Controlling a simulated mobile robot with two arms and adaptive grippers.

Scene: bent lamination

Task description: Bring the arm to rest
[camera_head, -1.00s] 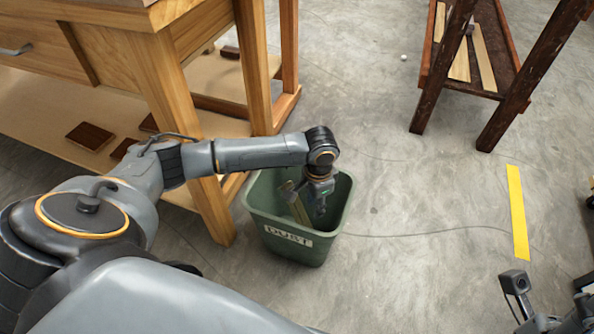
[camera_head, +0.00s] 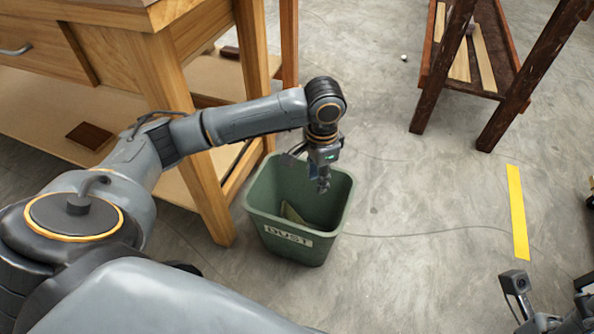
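My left arm reaches in from the left, and my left gripper (camera_head: 323,184) points down over the mouth of the green bin. Its fingers are small and dark in this view, and I cannot tell whether they are open or shut. The green bin (camera_head: 300,243) is marked "DUST" and stands upright on the floor. A pale strip (camera_head: 291,213) lies low inside the bin, apart from the gripper. My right gripper (camera_head: 548,300) shows only partly at the lower right corner, and its fingers cannot be made out.
A wooden workbench (camera_head: 110,45) with a drawer and a lower shelf stands at the left, its leg close to the bin. A dark wooden rack (camera_head: 455,84) with pale boards stands at the upper right. A yellow floor strip (camera_head: 517,212) lies at the right. The grey floor between is clear.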

